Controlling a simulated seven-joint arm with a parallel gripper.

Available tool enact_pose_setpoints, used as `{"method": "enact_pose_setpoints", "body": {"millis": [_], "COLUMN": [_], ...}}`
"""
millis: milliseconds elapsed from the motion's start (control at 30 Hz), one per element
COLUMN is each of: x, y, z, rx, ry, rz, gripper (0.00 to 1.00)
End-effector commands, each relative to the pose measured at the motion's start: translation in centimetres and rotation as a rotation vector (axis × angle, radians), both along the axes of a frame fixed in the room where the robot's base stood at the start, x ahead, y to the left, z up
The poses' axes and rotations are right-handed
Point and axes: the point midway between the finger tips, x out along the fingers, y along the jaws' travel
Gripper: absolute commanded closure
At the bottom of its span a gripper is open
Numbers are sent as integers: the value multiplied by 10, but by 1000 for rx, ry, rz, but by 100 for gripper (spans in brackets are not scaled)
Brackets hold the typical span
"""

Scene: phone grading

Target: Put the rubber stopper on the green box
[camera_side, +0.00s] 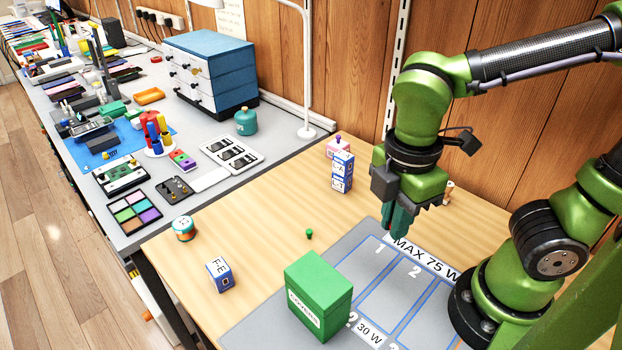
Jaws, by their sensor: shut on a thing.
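The green box (318,297), with a white label on its front, stands closed on the grey mat at the front of the wooden table. Its flat top is bare. My gripper (398,222) points down above the mat's back edge, behind and to the right of the box. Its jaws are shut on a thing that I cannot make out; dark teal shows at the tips. I cannot identify the rubber stopper for certain. A small green knob-shaped piece (309,234) stands on the wood behind the box, apart from my gripper.
The grey mat (255,330) has blue-outlined numbered areas. A lettered cube (220,274) and a round teal-and-orange jar (183,228) are at left. Stacked blue-and-white blocks (342,172) and a pink item (336,146) stand behind. A cluttered grey bench (150,222) adjoins at left.

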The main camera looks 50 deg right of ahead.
Motion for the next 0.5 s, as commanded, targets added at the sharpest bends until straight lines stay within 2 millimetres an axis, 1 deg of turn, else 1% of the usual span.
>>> {"method": "enact_pose_setpoints", "body": {"millis": [33, 100, 200, 300, 367, 500], "x": [-18, -38, -54, -60, -59, -42], "y": [5, 6, 0, -6, -4, 11], "z": [1, 0, -4, -8, -8, -11], "rx": [2, 3, 1, -1, -1, -3], "ry": [-5, -4, -2, -1, 1, 4], "rz": [94, 196, 272, 299, 312, 321], "gripper": [100, 100, 100, 100, 100, 100]}}
